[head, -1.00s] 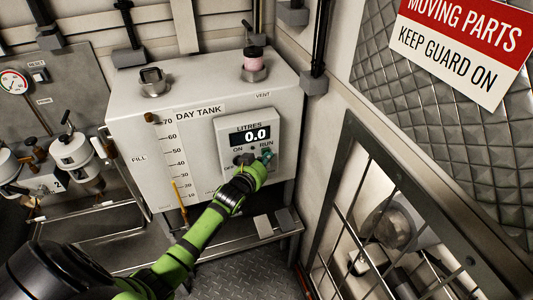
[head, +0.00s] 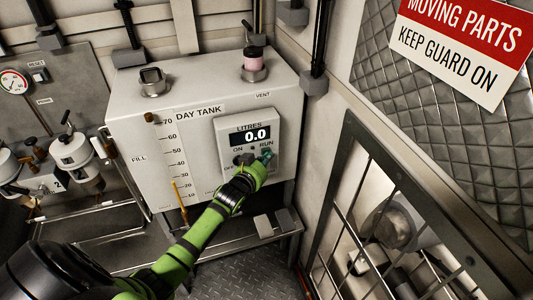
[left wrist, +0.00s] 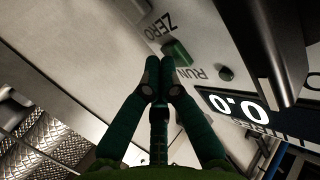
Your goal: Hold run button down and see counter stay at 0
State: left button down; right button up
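The counter (head: 256,136) on the day tank's grey panel reads 0.0 litres; its display shows upside down in the left wrist view (left wrist: 240,106). The green RUN button (left wrist: 177,53) sits beside the RUN label in the left wrist view. In the head view my gripper mostly hides it. My left gripper (head: 267,154) is at the panel's right side, below the RUN label. In the left wrist view its two fingertips (left wrist: 159,68) are together with nothing between them, close beside the button. I cannot tell whether they touch or press it. My right gripper is not in view.
The white day tank (head: 135,165) carries the panel (head: 225,130). A dark knob (left wrist: 268,45) stands out from the panel near the gripper. A barred guard (head: 400,170) stands at the right below a moving-parts sign (head: 460,45). Pipework with white canisters (head: 75,152) is at the left.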

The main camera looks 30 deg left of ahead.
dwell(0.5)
pick_arm(q)
jog(key=shift+s+d+p, duration=0.55)
jog(key=shift+d, duration=0.05)
jog(key=s+d+p, duration=0.1)
jog(key=d, duration=0.1)
jog(key=s+d+p, duration=0.1)
jog(key=s, duration=0.1)
jog(key=shift+s+d+p, duration=0.15)
jog(key=shift+d+p, duration=0.15)
jog(key=shift+d, duration=0.05)
dwell(0.4)
